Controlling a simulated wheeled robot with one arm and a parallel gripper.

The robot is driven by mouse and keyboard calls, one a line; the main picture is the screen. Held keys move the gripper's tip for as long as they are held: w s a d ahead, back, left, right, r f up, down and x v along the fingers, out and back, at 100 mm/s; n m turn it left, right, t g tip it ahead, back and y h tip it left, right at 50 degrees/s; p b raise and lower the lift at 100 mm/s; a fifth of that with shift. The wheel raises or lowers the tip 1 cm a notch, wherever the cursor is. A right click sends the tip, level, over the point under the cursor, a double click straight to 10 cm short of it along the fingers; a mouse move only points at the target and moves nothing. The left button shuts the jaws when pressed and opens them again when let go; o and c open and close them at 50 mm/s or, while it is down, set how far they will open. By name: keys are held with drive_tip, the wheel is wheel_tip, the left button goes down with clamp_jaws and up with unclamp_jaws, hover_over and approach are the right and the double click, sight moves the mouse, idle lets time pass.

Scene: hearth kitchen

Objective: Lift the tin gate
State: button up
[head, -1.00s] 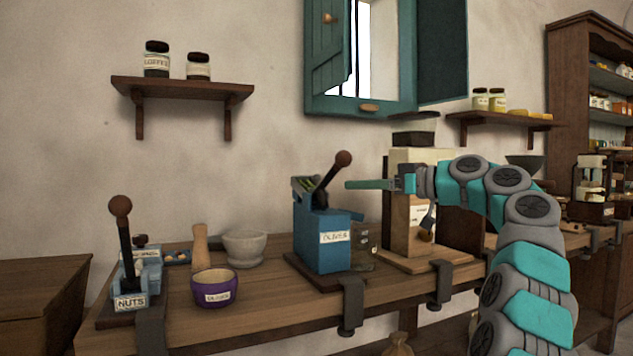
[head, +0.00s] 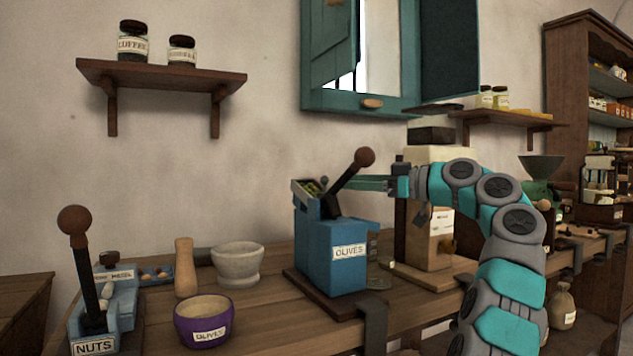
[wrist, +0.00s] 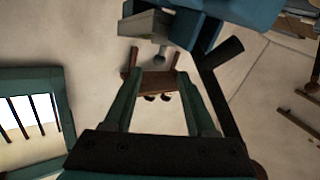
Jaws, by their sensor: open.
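A blue machine labelled OLIVES (head: 330,255) stands upright on the bench, with a dark lever ending in a brown knob (head: 365,157) leaning up to the right. A grey metal piece, perhaps the tin gate (wrist: 145,25), is at the top of the wrist view with a small round knob (wrist: 160,56) near it. In the head view the gate cannot be told clearly from the hopper top (head: 308,189) holding green olives. My gripper (head: 350,184) is open and empty, level with the hopper and partly behind the lever. In the wrist view its teal fingers (wrist: 157,85) point towards the knob, apart from it.
The lever (wrist: 220,90) runs close beside my right finger in the wrist view. A purple OLIVES bowl (head: 203,322), a mortar (head: 238,264), a wooden pestle (head: 185,268) and a NUTS machine (head: 100,310) stand left. A wooden-fronted machine (head: 430,250) stands right.

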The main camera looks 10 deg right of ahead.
sight(324, 180)
drive_tip(key=shift+p+x, duration=0.4)
drive_tip(key=shift+x, duration=3.6)
drive_tip(key=shift+c, duration=0.2)
drive_tip(key=shift+d, duration=0.1)
clamp_jaws()
